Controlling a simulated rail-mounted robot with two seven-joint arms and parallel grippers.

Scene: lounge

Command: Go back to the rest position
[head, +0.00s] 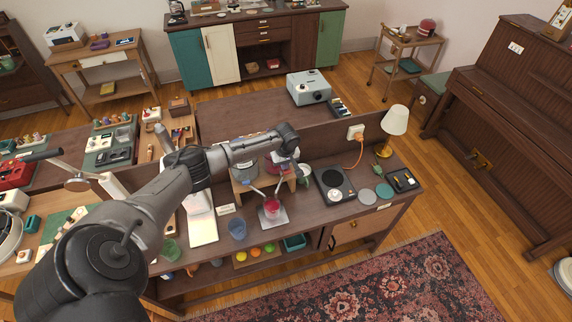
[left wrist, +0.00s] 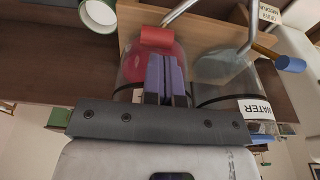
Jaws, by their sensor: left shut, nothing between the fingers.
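My left arm reaches in from the lower left of the head view, and its gripper (head: 283,155) hangs over the middle of the workbench (head: 325,220). In the left wrist view its purple fingers (left wrist: 166,78) are together with nothing between them. They show in front of a clear jar with red contents (left wrist: 134,66); whether they touch it I cannot tell. A second jar labelled WATER (left wrist: 222,95) stands beside it. A red-ended handle (left wrist: 157,37) and a blue-ended handle (left wrist: 290,63) show near the jars. My right gripper is in neither view.
A projector (head: 309,88) stands behind. The rug (head: 390,285) in front is clear.

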